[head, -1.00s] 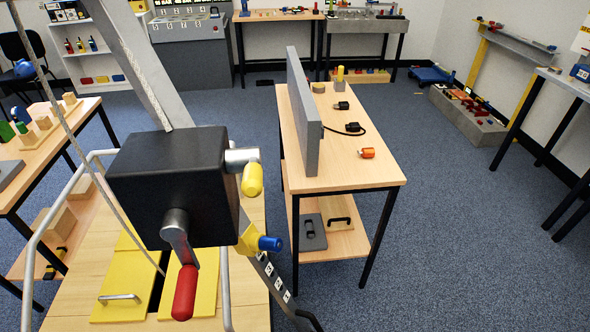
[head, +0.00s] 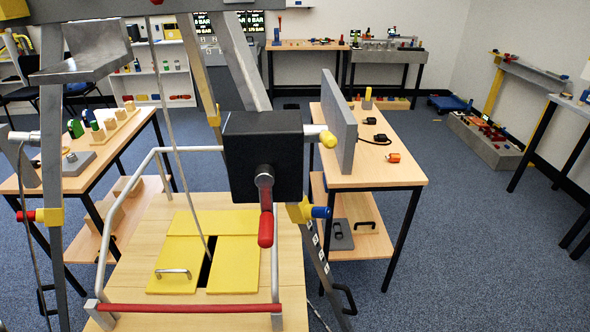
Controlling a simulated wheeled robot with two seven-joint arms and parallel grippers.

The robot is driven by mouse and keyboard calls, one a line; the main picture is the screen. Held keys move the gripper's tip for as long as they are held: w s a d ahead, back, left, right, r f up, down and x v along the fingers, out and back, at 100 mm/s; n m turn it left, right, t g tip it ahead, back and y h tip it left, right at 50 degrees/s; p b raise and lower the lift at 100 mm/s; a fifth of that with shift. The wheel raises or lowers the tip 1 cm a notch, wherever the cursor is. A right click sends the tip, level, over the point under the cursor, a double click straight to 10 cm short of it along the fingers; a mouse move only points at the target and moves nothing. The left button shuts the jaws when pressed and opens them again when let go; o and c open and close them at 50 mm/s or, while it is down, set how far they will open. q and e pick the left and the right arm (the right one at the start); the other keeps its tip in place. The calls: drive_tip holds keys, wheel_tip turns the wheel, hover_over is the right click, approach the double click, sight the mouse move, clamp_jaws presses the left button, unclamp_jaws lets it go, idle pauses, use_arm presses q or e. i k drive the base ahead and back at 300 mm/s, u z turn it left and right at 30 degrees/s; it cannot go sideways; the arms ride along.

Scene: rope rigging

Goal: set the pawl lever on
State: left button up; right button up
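A blue handle (head: 321,212) on a yellow block (head: 299,211) sits on the leg just below the box. Neither of my grippers shows in the head view, so nothing is seen touching the winch.
A rope (head: 181,150) runs down to a slot between yellow hatch panels (head: 238,262) on a wooden platform. A rail with a red front bar (head: 190,308) surrounds it. A grey upright board (head: 338,120) stands on the table (head: 405,172) behind. Floor (head: 455,260) at right is clear.

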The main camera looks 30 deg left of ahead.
sight(313, 133)
drive_tip(key=k, duration=0.8)
drive_tip(key=u, duration=0.9)
drive_tip(key=i, duration=0.5)
